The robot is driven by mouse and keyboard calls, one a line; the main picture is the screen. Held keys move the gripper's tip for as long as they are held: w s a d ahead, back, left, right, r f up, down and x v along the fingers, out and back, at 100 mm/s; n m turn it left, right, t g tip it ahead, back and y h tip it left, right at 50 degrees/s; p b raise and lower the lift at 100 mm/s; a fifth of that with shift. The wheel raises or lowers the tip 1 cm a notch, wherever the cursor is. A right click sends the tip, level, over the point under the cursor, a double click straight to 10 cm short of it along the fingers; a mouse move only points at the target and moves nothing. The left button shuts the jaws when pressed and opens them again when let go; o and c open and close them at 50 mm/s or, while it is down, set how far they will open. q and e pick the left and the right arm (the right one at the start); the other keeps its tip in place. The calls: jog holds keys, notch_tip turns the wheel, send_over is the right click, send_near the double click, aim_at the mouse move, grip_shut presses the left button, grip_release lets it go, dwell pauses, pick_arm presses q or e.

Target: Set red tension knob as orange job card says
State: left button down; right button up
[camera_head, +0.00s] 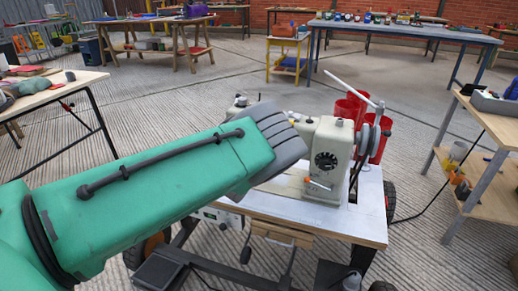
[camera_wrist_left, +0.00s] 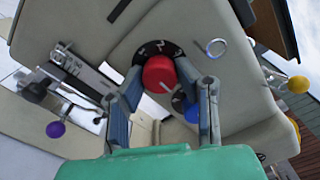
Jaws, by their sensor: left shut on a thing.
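The red tension knob (camera_wrist_left: 159,74) sits on a black dial with white marks on the cream sewing machine, seen in the left wrist view. A pale pointer line shows on its face. My left gripper (camera_wrist_left: 160,68) is shut on it, one finger on each side. In the head view my green forearm hides this gripper and the knob. The sewing machine (camera_head: 328,150) stands on a white-topped wheeled table (camera_head: 345,222). I cannot make out an orange job card in either view. My right gripper is not in view.
A yellow ball (camera_wrist_left: 298,84) and a purple ball (camera_wrist_left: 55,130) stick out nearby. Red containers (camera_head: 349,108) stand behind the machine. A wooden shelf bench (camera_head: 480,180) stands at right.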

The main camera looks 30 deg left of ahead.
pick_arm(q)
jog(key=shift+s+d+f, duration=0.15)
jog(key=shift+d+f, duration=0.1)
jog(key=shift+f, duration=0.2)
jog(key=c, duration=1.2)
grip_release()
jog(key=v, duration=1.1)
jog(key=shift+s+r, duration=0.1)
jog(key=shift+s, duration=0.25)
